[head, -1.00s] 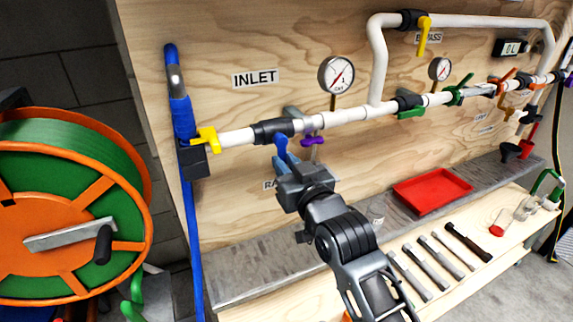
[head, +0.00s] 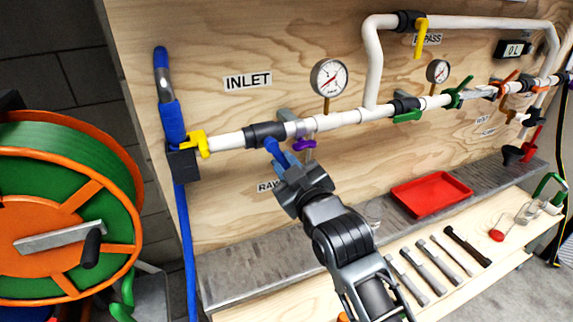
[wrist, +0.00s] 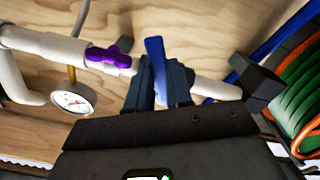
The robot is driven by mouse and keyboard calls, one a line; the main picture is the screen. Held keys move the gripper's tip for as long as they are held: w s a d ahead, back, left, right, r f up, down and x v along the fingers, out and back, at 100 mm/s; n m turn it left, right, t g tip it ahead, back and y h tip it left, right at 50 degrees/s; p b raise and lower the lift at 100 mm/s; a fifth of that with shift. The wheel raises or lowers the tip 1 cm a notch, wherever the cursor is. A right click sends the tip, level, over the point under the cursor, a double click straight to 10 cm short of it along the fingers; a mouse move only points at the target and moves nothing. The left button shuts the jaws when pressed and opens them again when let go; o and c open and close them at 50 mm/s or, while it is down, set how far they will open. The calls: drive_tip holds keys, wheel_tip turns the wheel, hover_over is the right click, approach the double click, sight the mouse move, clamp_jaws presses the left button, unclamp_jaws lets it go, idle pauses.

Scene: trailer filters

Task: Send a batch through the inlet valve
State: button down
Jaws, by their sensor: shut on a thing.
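The inlet valve (head: 264,135) is a dark body on the white pipe, right of and below the INLET label (head: 247,81). Its blue lever (head: 273,149) hangs down and slants to the right, across the pipe. My gripper (head: 284,168) is shut on the lever's lower part. In the wrist view the blue lever (wrist: 154,52) stands between the two dark fingers of my gripper (wrist: 156,88). The pressure gauge (head: 328,77) is right of the valve. The counter (head: 514,48) at the upper right reads 0 L.
A yellow handle (head: 196,142) is left of the valve, and a purple handle (head: 304,145) is close on its right. A green and orange hose reel (head: 62,205) stands at the left. A red tray (head: 431,193) and several tools lie on the bench below.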

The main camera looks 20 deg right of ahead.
drive_tip(key=c, duration=1)
unclamp_jaws()
drive_tip(key=shift+s+b, duration=0.7)
drive_tip(key=shift+s, duration=3.25)
